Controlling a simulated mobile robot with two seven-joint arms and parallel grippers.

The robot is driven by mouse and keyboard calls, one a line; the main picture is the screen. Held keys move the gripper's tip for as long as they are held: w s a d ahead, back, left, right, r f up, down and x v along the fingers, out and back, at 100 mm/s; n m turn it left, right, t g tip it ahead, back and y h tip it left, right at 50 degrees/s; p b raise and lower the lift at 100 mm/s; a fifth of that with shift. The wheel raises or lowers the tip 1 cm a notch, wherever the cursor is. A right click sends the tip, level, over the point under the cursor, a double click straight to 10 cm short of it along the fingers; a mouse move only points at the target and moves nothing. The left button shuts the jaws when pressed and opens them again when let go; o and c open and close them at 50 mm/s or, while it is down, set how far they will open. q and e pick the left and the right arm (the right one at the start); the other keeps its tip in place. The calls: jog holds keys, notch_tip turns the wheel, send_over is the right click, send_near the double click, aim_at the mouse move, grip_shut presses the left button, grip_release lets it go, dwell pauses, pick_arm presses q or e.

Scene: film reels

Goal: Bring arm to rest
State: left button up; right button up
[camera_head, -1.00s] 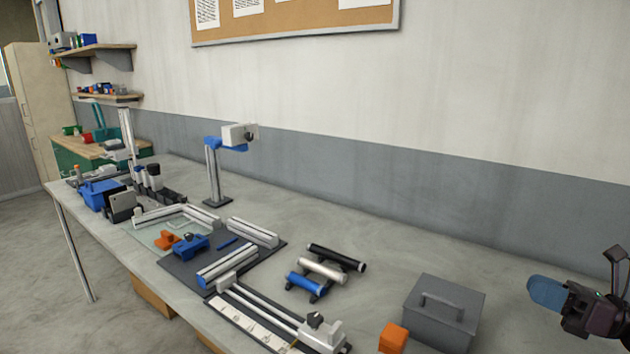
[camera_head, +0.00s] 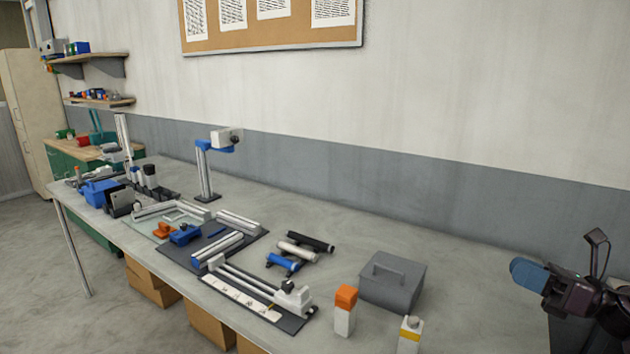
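My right gripper (camera_head: 538,280) shows at the right edge of the head view, dark with a blue rounded fingertip part. It is in the air to the right of the grey lidded box (camera_head: 392,283) and touches nothing that I can see. From this angle I cannot tell whether its fingers are apart. My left gripper and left arm are out of the picture.
The long grey table (camera_head: 345,226) holds black, white and blue rollers (camera_head: 297,251), a rail fixture (camera_head: 258,292), an orange-capped bottle (camera_head: 345,312) and a yellow-banded bottle (camera_head: 409,336). A lamp-like stand (camera_head: 206,172) rises at the back. Cardboard boxes (camera_head: 150,283) sit below.

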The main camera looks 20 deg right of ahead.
jog(key=s+a+f+n+g+h, duration=0.2)
jog(key=f+n, duration=0.5)
jog(key=n, duration=0.4)
jog(key=s+a+f+n+g+h, duration=0.2)
jog(key=s+a+f+n+h, duration=0.2)
jog(key=a+f+n+h, duration=0.3)
jog(key=s+a+f+n+g+h, duration=0.3)
jog(key=f+n+h, duration=0.4)
jog(key=n, duration=0.9)
jog(key=shift+s+a+f+n+h, duration=0.3)
jog(key=shift+s+a+f, duration=0.3)
jog(key=shift+a+f, duration=0.1)
jog(key=s+a+f+m+g+y, duration=0.25)
jog(key=s+a+g, duration=0.25)
jog(key=s+a, duration=0.35)
pick_arm(q)
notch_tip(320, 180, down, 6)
jog(key=b, duration=0.6)
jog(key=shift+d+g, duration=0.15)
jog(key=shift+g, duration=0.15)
pick_arm(e)
jog(key=w+f+t+y, duration=0.1)
jog(key=w+f+t, duration=0.3)
jog(key=f, duration=0.4)
jog(key=w+f+n+t, duration=0.1)
jog(key=w+f+t, duration=0.2)
jog(key=f, duration=0.5)
jog(key=shift+w+a+t+y, duration=0.35)
jog(key=shift+w+a+t, duration=0.05)
jog(key=shift+w, duration=0.2)
